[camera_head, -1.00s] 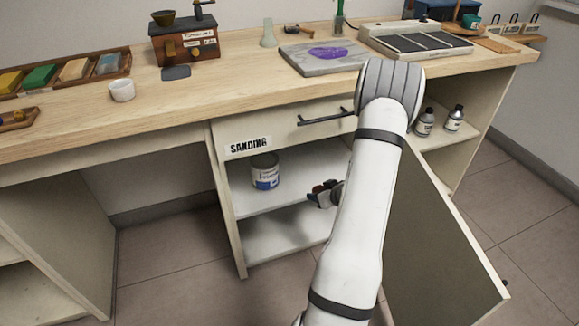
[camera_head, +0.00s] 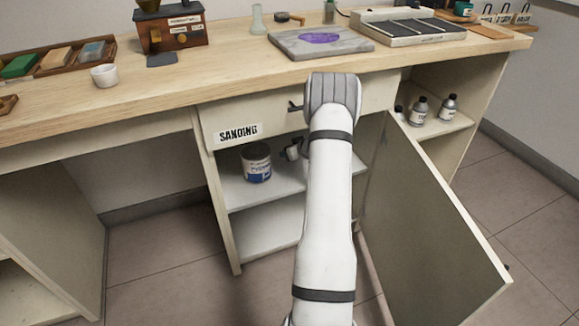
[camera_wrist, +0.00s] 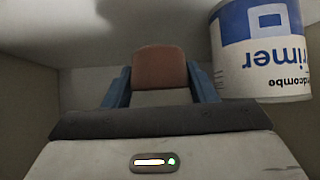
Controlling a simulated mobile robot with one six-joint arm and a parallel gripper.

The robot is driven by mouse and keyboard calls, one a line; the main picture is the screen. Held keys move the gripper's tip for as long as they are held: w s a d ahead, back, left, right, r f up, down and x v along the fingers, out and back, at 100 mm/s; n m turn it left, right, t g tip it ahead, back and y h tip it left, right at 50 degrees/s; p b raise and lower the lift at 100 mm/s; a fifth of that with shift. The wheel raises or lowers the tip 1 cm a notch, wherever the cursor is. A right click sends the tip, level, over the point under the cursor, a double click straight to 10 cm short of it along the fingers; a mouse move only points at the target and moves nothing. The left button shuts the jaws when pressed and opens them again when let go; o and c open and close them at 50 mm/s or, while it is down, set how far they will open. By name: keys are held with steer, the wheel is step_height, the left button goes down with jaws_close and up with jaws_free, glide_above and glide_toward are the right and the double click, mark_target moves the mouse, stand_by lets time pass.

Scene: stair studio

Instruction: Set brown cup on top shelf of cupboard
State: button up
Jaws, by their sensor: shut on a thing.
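The open cupboard under the bench, labelled SANDING, has a top shelf (camera_head: 237,193) and a lower shelf (camera_head: 268,236). My gripper (camera_wrist: 160,82) is inside the cupboard. Its blue fingers are shut on the brown cup (camera_wrist: 160,66), whose reddish-brown side shows between them in the wrist view. In the head view only a small dark part of my gripper (camera_head: 293,150) shows, above the top shelf and right of the paint can; my arm hides the rest. I cannot tell whether the cup touches the shelf.
A primer can (camera_head: 256,163) stands on the top shelf, close to my gripper; it also shows at right in the wrist view (camera_wrist: 262,50). The cupboard door (camera_head: 425,215) hangs open on the right. A drawer with a handle is directly above the opening.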

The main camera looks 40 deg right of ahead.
step_height(320, 180, down, 6)
steer(key=b, duration=0.3)
steer(key=shift+r, duration=0.25)
steer(key=shift+w+d+f, duration=0.1)
steer(key=shift+w+f, duration=0.05)
steer(key=shift+f, duration=0.1)
steer(key=shift+r, duration=0.15)
steer(key=shift+f, duration=0.2)
steer(key=o, duration=1)
steer(key=shift+o, duration=0.2)
steer(key=shift+r, duration=0.1)
